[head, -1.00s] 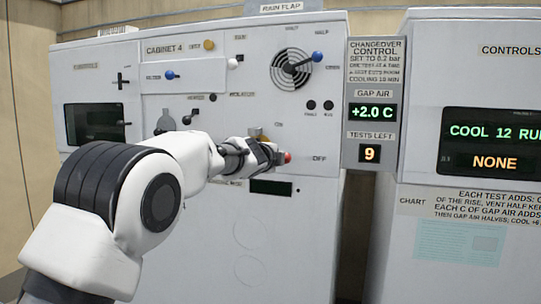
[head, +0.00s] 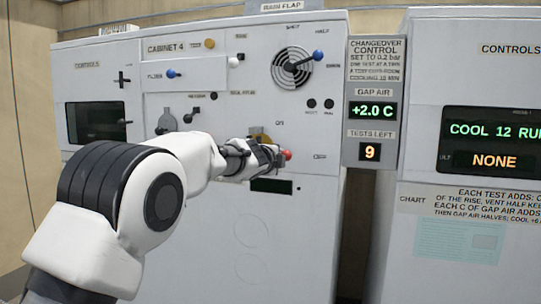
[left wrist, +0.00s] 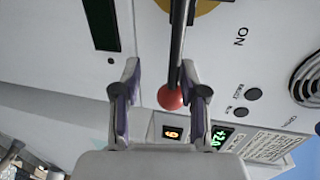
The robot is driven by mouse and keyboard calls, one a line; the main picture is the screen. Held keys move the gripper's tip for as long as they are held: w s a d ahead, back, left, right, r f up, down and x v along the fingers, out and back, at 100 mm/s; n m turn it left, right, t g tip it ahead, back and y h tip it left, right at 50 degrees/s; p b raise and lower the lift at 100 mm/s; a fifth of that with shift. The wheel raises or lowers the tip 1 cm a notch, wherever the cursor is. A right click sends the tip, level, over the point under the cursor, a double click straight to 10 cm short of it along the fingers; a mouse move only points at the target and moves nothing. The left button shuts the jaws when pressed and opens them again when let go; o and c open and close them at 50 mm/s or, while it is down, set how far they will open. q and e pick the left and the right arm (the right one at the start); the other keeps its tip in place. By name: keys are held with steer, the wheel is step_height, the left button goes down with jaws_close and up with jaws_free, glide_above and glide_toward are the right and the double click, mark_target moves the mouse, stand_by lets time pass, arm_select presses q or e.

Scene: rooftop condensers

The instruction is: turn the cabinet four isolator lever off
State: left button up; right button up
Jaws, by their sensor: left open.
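The cabinet four isolator lever has a dark shaft (left wrist: 178,42) and a red knob (left wrist: 170,97). The knob also shows in the head view (head: 287,155), at the right of my gripper. The lever points right from its yellow disc (head: 260,134), toward the OFF label (head: 320,156); the ON label (head: 280,123) is above. My left gripper (head: 273,158) is at the lever. In the left wrist view its fingers (left wrist: 159,80) are apart, with the knob and shaft between them, nearer the right-hand finger. Contact cannot be told. My right gripper is out of view.
Cabinet 4 (head: 230,225) also carries a blue-knobbed lever (head: 318,55) by a round vent, a blue filter knob (head: 171,73) and small black knobs. The changeover panel (head: 371,100) reads +2.0 C and 9 tests left. A controls cabinet (head: 470,80) stands at right.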

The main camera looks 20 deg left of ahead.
arm_select(q)
steer(key=shift+d, duration=0.3)
